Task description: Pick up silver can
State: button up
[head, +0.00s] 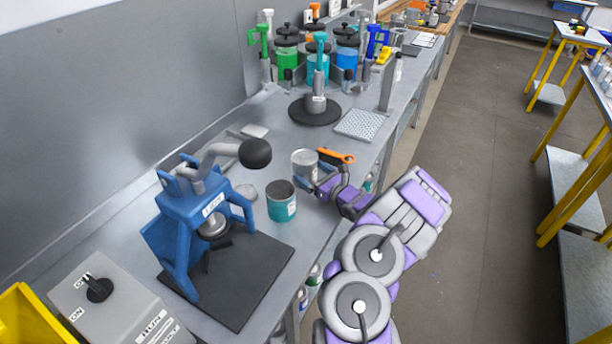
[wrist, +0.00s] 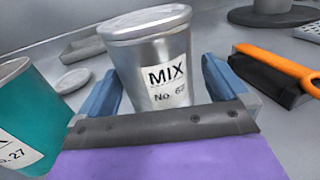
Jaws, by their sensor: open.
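The silver can (head: 305,163) stands upright on the grey bench. It also shows in the wrist view (wrist: 150,52), with a label reading "MIX" and a lid on top. My gripper (head: 312,184) is at the can, with its blue fingers (wrist: 160,88) open, one on each side of it. A small gap shows between the right finger and the can; contact on the left is hard to tell. The can's base is hidden behind the gripper body in the wrist view.
A teal can (head: 282,203) stands close on the left. An orange-handled tool (head: 336,156) lies just right of the silver can. A blue press (head: 200,220) on a black mat stands nearer. A round black base (head: 314,110) and perforated plate (head: 360,124) are behind.

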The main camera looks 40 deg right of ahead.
jog(key=shift+w+d+f, duration=0.15)
jog(key=shift+w+d, duration=0.15)
jog(key=shift+w, duration=0.2)
jog(key=shift+w+d+f, duration=0.1)
jog(key=shift+w+d, duration=0.15)
jog(key=shift+w, duration=0.2)
jog(key=shift+w+a+r, duration=0.15)
jog(key=shift+w+a, duration=0.1)
jog(key=shift+a, duration=0.3)
jog(key=shift+a+r, duration=0.2)
jog(key=shift+a, duration=0.35)
jog(key=shift+c, duration=0.5)
jog(key=shift+d, duration=0.1)
jog(key=shift+c, duration=1.4)
jog(key=shift+s+d+f, duration=0.15)
jog(key=shift+d+f, duration=0.05)
jog(key=shift+d, duration=0.4)
jog(key=c, duration=0.4)
jog(key=shift+c, duration=1.1)
jog(key=shift+a, duration=0.3)
jog(key=shift+c, duration=0.4)
